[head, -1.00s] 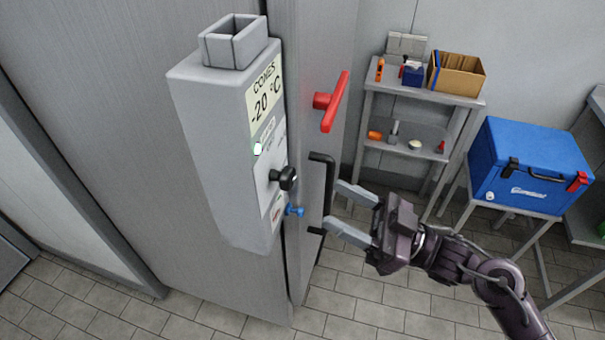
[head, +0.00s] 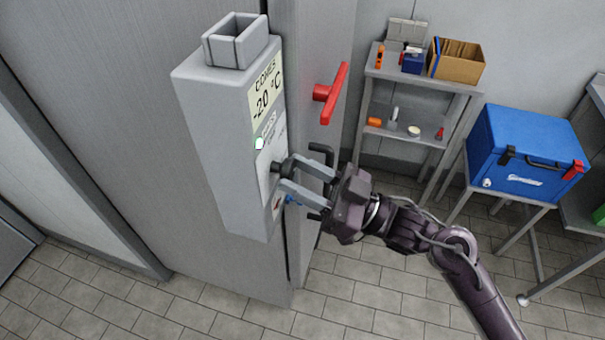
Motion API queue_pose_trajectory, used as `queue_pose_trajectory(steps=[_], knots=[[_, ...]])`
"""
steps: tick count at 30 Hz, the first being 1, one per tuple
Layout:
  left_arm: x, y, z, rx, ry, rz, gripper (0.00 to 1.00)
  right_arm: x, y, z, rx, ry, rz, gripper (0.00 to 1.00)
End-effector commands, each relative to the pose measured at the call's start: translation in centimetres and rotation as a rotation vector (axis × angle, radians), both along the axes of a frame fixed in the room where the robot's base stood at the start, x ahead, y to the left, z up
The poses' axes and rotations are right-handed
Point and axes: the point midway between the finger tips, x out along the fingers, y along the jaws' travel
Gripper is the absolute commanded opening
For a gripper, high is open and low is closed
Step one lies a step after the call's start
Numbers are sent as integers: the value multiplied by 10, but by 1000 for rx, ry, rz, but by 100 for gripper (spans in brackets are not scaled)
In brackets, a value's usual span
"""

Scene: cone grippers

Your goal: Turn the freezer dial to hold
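The freezer control box (head: 215,135) is a tall grey housing on the freezer front, with a "-20 °C" label on its side panel. The black freezer dial (head: 276,167) sticks out low on that panel. My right gripper (head: 290,173) has its two fingers apart at the dial, one above and one below, and they partly hide it. Whether both fingers press on the dial is unclear. The dial's markings are too small or covered to read. My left gripper is out of view.
A red handle (head: 331,94) and a black door handle (head: 322,150) stick out close by. Behind stand a grey shelf (head: 425,83) with a cardboard box and a blue cooler (head: 528,150) on a stand.

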Motion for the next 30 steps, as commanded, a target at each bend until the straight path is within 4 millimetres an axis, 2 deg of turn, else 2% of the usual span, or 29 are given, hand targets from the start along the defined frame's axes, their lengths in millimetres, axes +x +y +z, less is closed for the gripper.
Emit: queue_pose_trajectory(steps=[1, 6, 17, 30], knots=[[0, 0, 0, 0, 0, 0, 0, 0, 0, 0, 0, 0, 0, 31], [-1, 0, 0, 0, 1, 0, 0, 0, 0, 0, 0, 0, 0, 11], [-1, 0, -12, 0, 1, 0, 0, 1, 0, -3, -22, -67, 1, 11], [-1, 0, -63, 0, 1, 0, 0, 5, -2, -5, -132, -409, 1, 11]])
